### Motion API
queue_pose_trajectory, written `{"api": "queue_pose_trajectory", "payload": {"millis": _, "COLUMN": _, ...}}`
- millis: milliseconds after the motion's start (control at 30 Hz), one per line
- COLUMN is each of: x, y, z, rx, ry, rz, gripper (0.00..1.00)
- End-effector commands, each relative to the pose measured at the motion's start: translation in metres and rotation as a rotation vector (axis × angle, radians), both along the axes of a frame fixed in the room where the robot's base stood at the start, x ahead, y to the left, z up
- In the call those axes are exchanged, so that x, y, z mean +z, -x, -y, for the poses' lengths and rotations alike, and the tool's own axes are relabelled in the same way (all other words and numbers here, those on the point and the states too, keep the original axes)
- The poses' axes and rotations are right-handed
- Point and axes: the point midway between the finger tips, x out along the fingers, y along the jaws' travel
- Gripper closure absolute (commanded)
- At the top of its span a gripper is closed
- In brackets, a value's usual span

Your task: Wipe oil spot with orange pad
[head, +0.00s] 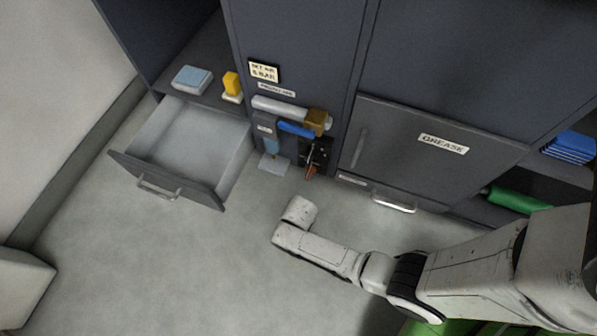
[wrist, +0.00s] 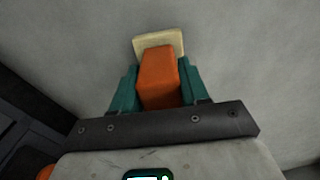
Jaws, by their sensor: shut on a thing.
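In the wrist view, my gripper (wrist: 158,88) is shut on the orange pad (wrist: 160,75). The pad is an orange block with a cream sole (wrist: 174,40) at its far end, between two teal fingers. The sole is over a plain grey surface; whether it touches is not clear. In the head view my arm reaches in from the lower right and ends over the floor in front of the cabinets. I cannot make out the fingers or the orange pad there. I see no oil spot in either view.
An open, empty drawer (head: 167,189) juts out at the left. A yellow block on a pale base (head: 231,84) and a light blue pad (head: 192,79) lie on the shelf above. The grease cabinet door (head: 405,165) is shut. The floor (head: 150,260) at lower left is clear.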

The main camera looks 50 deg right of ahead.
Motion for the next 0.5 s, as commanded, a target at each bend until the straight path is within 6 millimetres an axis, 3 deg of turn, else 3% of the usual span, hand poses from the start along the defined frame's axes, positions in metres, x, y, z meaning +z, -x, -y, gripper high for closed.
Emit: {"api": "queue_pose_trajectory", "payload": {"millis": 500, "x": 0.051, "y": -0.003, "z": 0.003, "rx": -0.001, "ry": 0.000, "rz": -0.002, "gripper": 1.00}}
